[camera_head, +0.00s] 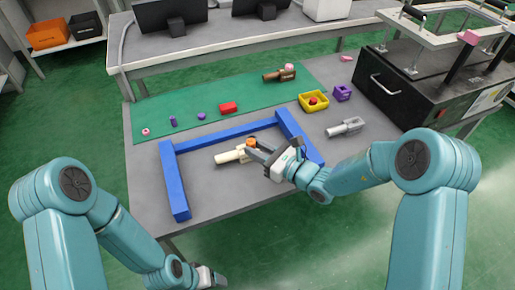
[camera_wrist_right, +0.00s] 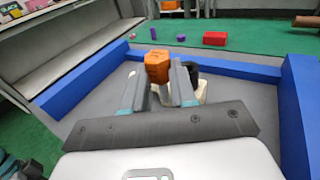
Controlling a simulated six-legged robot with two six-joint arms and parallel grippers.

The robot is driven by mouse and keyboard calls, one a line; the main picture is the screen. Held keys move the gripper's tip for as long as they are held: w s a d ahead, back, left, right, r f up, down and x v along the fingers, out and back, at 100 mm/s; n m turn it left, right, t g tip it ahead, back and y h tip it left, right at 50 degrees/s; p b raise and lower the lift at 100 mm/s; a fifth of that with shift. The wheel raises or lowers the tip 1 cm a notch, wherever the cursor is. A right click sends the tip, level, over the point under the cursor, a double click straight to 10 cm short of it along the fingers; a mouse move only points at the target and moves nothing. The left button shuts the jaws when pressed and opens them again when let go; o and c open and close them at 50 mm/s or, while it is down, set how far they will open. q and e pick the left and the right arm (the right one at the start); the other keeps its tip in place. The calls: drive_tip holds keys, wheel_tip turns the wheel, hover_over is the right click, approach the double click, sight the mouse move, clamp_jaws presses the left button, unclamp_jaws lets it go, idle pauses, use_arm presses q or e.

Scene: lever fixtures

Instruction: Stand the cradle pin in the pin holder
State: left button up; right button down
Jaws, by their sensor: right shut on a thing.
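My right gripper (camera_head: 258,151) is inside the blue frame, just above a cream lever fixture (camera_head: 229,156). It is shut on an orange block-headed piece, taken as the cradle pin (camera_head: 251,142), which shows between the fingertips in the right wrist view (camera_wrist_right: 157,66). The piece's lower part is hidden by the fingers. The cream fixture shows partly behind the fingers; I cannot tell whether the piece touches it. I cannot tell for certain which thing is the pin holder. My left gripper (camera_head: 210,278) hangs low at the bottom, off the table, its fingers unclear.
A blue frame (camera_head: 178,190) surrounds the work spot on the grey table. On the green mat (camera_head: 155,107) are a red block (camera_head: 228,108), small purple pieces and a brown fixture (camera_head: 279,75). A yellow tray (camera_head: 314,102), purple holder (camera_head: 342,93), grey fixture (camera_head: 346,127) and black case (camera_head: 395,85) stand right.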

drive_tip(key=shift+f, duration=0.1)
drive_tip(key=c, duration=0.9)
unclamp_jaws()
